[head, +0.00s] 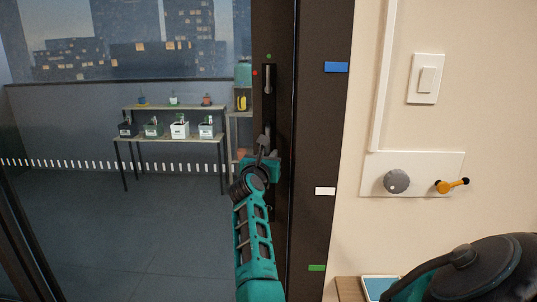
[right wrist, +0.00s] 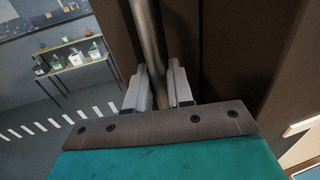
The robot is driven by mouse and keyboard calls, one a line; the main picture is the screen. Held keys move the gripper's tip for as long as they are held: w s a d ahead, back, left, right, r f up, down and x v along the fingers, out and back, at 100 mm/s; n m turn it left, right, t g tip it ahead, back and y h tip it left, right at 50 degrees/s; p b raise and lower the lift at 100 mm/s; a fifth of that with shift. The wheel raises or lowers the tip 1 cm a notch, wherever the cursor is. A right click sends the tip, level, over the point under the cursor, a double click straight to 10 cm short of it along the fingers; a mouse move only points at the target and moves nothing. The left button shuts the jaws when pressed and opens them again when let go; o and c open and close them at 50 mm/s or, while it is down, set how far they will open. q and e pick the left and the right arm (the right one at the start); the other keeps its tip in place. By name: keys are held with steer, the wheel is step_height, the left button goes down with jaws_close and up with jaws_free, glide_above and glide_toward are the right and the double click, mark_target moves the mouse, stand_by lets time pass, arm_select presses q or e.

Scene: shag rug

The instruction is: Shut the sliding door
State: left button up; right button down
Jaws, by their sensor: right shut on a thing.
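The sliding door has a large glass pane and a dark brown stile (head: 284,110). A long upright metal handle (head: 268,82) is mounted on the stile. The stile stands close beside the dark jamb (head: 322,130), with a thin dark line between them; I cannot tell if a gap remains there. My right gripper (head: 263,150) is at the lower part of the handle. In the right wrist view its two grey fingers (right wrist: 158,88) are shut on the handle bar (right wrist: 150,40), one on each side. My left gripper is not in view.
Right of the jamb, the cream wall carries a light switch (head: 427,79) and a panel with a grey knob (head: 397,181) and an orange lever (head: 452,186). Blue, white and green tags mark the jamb. Through the glass, a shelf (head: 170,108) holds several pots.

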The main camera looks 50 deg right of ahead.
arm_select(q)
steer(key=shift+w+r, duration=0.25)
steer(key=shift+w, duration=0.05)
arm_select(e)
steer(key=shift+s+d+r, duration=0.1)
steer(key=shift+s+d, duration=0.15)
steer(key=c, duration=1.2)
jaws_free()
steer(key=shift+s+d, duration=0.1)
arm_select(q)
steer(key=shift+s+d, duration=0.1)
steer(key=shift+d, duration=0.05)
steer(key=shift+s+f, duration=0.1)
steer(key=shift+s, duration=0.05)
